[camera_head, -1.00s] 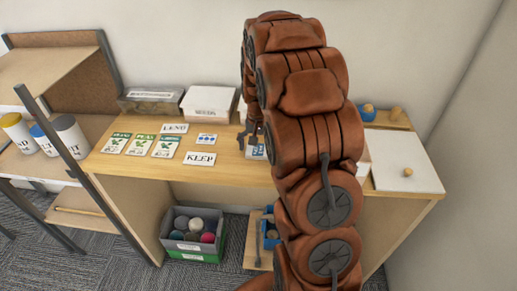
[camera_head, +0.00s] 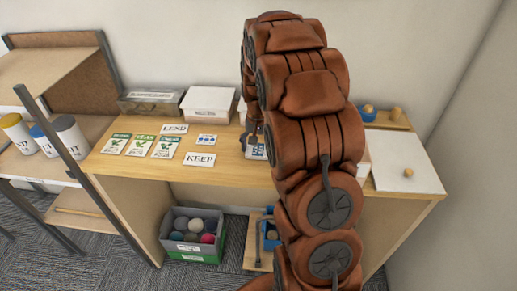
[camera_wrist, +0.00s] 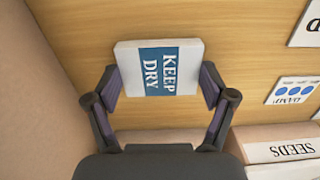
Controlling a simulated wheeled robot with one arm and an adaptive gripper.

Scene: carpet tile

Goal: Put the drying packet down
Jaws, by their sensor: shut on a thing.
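The drying packet (camera_wrist: 160,65) is a flat white block with a blue band reading KEEP DRY. In the wrist view it sits between the two fingers of my gripper (camera_wrist: 161,80), which are shut on its sides. Wooden desk surface (camera_wrist: 80,30) shows around it; I cannot tell whether the packet touches the wood. In the head view a part of the packet (camera_head: 255,151) shows beside my arm, which hides the rest of it and most of my gripper.
A dotted DAMP card (camera_wrist: 293,91) and a SEEDS box (camera_wrist: 285,148) lie near the packet. LEND (camera_head: 174,129) and KEEP (camera_head: 199,159) cards and several seed packets (camera_head: 140,145) lie left. A white board (camera_head: 405,165) is at right.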

